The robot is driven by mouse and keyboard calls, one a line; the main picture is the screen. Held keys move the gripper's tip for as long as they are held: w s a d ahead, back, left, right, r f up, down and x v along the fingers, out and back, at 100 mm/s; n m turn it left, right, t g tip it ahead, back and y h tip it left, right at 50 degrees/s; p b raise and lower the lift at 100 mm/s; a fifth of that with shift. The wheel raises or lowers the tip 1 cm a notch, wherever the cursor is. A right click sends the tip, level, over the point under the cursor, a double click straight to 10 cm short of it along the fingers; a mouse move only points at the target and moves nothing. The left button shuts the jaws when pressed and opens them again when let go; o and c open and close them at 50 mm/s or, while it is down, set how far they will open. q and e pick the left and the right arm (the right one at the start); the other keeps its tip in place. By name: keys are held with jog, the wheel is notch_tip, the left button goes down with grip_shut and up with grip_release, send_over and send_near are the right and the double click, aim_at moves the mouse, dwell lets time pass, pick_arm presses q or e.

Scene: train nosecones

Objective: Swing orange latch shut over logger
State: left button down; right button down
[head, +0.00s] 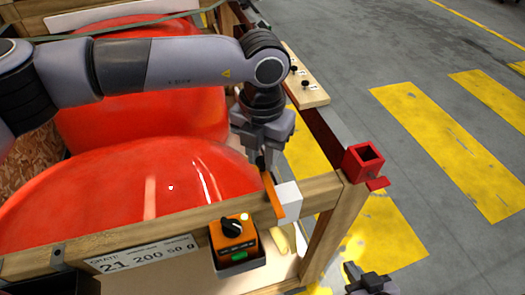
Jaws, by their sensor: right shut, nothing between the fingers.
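An orange latch bar (273,196) stands at the crate's top rail, next to a white block (288,202). An orange box with a black knob and a green patch (233,238) sits in a grey holder left of and below the bar; I cannot tell whether this box or the white block is the logger. My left gripper (262,163) points down just above the upper end of the orange bar. Its fingertips are small and dark, and I cannot tell whether they touch the bar. My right gripper (368,281) is shut and empty at the bottom edge, right of the crate.
Red nosecones (120,190) fill the wooden crate, whose front rail (185,222) carries a label (145,253). A red square socket (363,162) stands at the crate's right corner. A wooden board with black knobs (305,82) lies behind. The striped floor (440,130) at right is clear.

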pick_arm(q)
jog(key=shift+w+d+f+m+b, duration=0.15)
jog(key=shift+d+m+b, duration=0.2)
jog(key=shift+m+b, duration=0.75)
jog(key=shift+s+d+r+m+b, duration=0.15)
jog(key=shift+d+m+b, duration=0.35)
jog(key=shift+m+b, duration=0.7)
jog(key=shift+s+d+m+b, duration=0.1)
jog(key=shift+d+m+b, duration=0.5)
jog(key=shift+m, duration=1.05)
jog(key=shift+s+d+r+m+b, duration=0.15)
jog(key=shift+d+m+b, duration=0.2)
jog(key=shift+m+b, duration=0.95)
jog(key=shift+m, duration=0.35)
jog(key=c, duration=0.9)
grip_release()
jog(key=shift+s+f, duration=0.1)
